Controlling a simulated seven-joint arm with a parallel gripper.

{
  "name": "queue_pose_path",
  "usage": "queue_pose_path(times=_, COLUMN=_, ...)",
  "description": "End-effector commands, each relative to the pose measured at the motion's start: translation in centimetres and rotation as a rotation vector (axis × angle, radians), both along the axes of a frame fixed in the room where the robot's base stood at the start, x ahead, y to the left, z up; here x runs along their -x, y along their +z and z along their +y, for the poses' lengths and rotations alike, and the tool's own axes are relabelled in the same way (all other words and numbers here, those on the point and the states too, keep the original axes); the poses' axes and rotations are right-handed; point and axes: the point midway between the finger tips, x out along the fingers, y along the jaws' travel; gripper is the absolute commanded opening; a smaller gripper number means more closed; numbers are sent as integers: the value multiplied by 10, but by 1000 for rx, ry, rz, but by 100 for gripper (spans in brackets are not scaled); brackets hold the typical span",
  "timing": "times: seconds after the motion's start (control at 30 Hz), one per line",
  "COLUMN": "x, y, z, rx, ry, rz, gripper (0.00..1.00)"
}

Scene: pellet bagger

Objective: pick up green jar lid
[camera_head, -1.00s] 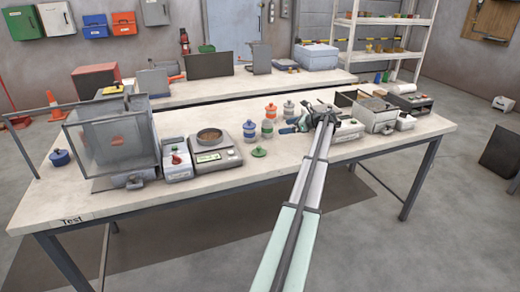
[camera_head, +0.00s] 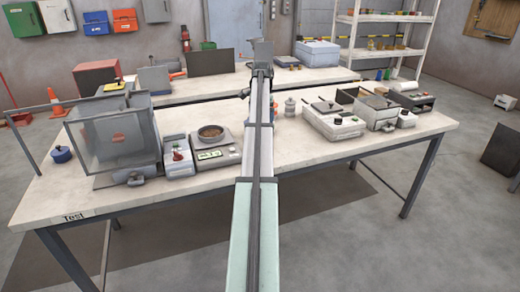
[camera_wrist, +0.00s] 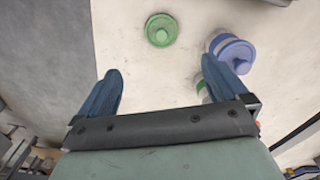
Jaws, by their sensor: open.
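The green jar lid (camera_wrist: 161,30), round with a raised knob, lies on the pale tabletop near the top middle of the wrist view. In the head view my arm hides it. My gripper (camera_wrist: 161,84) is open and empty, with its two blue fingers spread. The lid shows beyond the fingertips, between their lines and apart from them. In the head view I cannot make out the fingers.
A blue-lidded jar (camera_wrist: 232,50) stands close to the right finger in the wrist view. A scale with a dish (camera_head: 213,147) stands left of my arm, a white sealer-like machine (camera_head: 333,118) right. The front right table is clear.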

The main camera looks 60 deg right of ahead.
Motion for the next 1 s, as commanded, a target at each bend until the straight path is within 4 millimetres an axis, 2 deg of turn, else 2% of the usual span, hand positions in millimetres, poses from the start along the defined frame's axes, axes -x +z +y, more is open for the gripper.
queue_pose_path(times=0.17, x=1, y=-12, z=1, rx=-1, ry=6, rz=8, gripper=100)
queue_pose_path(times=0.6, x=0, y=-79, z=1, rx=-1, ry=4, rz=6, gripper=100)
queue_pose_path(times=0.87, x=-1, y=-92, z=1, rx=-1, ry=4, rz=4, gripper=100)
queue_pose_path(times=1.0, x=-4, y=-108, z=2, rx=-2, ry=4, rz=6, gripper=100)
